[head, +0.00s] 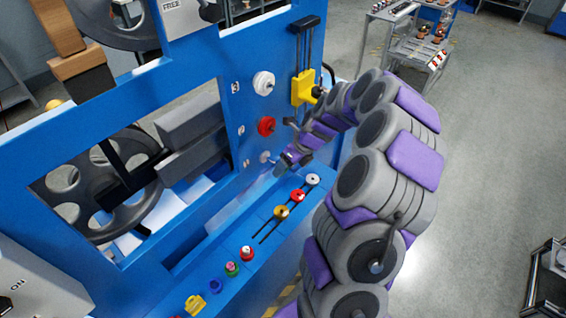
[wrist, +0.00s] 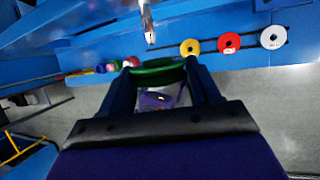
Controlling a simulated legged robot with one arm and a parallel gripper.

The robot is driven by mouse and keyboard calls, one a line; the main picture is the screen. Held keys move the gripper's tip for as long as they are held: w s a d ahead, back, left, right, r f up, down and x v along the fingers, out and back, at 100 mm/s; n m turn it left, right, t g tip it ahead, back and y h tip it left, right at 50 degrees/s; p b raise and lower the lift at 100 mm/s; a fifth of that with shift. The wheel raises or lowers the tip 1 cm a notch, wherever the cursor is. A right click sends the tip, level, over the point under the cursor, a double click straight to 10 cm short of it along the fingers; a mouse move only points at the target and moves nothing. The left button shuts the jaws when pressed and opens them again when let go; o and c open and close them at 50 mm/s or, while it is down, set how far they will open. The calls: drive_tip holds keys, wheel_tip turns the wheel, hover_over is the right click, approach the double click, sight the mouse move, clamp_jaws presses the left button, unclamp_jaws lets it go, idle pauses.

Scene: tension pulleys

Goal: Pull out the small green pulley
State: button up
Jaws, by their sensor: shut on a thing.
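My gripper (wrist: 157,82) is closed around a green pulley (wrist: 157,72), which shows as a green disc between the two fingers in the wrist view. A pale metal peg (wrist: 148,24) points down towards the pulley, and its tip shows just above the disc with a small gap in the picture. In the head view my gripper (head: 281,168) is close to the blue panel (head: 225,130), beside the lowest peg (head: 265,157). The held pulley is hidden there.
The ledge also holds a slot with yellow (head: 282,212), red (head: 297,196) and white (head: 313,179) pulleys. Red (head: 266,126) and white (head: 263,83) pulleys sit on panel pegs above my gripper. A yellow slider block (head: 303,88) is nearby. Open floor (head: 490,150) lies to the right.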

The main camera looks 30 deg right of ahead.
drive_tip(key=shift+s, duration=0.1)
drive_tip(key=s+p, duration=0.1)
drive_tip(key=s, duration=0.1)
drive_tip(key=s+d+p, duration=0.1)
drive_tip(key=shift+s+d, duration=0.15)
drive_tip(key=shift+s, duration=0.25)
idle(0.4)
